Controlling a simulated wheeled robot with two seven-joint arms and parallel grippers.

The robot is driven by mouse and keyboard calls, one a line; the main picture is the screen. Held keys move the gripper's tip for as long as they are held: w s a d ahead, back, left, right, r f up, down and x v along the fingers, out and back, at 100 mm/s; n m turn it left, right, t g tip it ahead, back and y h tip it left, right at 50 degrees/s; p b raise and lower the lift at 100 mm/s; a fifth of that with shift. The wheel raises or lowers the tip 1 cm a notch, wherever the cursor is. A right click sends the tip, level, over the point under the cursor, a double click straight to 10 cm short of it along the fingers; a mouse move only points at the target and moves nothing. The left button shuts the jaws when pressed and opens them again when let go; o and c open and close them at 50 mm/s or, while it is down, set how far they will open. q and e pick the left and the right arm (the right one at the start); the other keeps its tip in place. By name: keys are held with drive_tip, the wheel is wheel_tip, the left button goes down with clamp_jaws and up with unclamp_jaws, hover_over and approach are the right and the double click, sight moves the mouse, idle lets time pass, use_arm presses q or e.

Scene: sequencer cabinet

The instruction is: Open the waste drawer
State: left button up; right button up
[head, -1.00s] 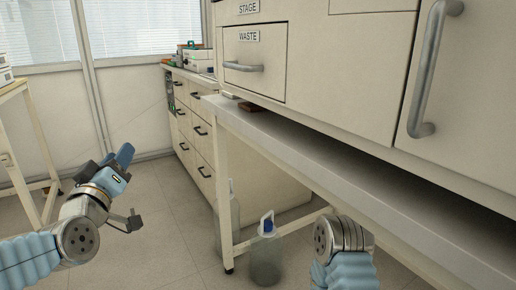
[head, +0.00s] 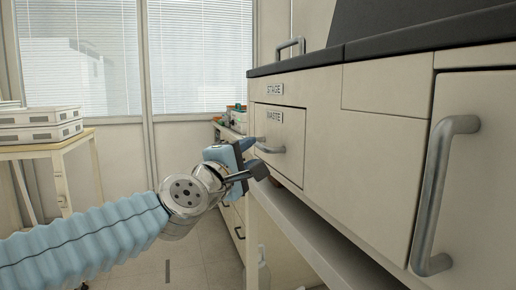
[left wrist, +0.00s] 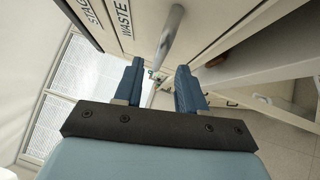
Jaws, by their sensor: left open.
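The waste drawer (head: 289,153), a cream front labelled WASTE, is shut in the cabinet below the STAGE label. Its grey bar handle (head: 270,147) sticks out toward my left gripper. My left gripper (head: 251,158) is open and empty, close by the handle at the drawer's left side. In the left wrist view the handle (left wrist: 168,38) lies just ahead of the gap between the two blue fingers (left wrist: 160,85); whether it touches them I cannot tell. The WASTE label (left wrist: 123,17) also shows there. My right gripper is out of view.
A large door with a vertical handle (head: 442,195) is at the right. A pale bench ledge (head: 300,235) runs below the drawers, and a dark worktop (head: 430,40) above. A cart with stacked boxes (head: 40,125) stands at the far left. The floor between is clear.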

use_arm(q)
drive_tip(key=shift+x, duration=2.2)
drive_tip(key=shift+a, duration=0.1)
clamp_jaws()
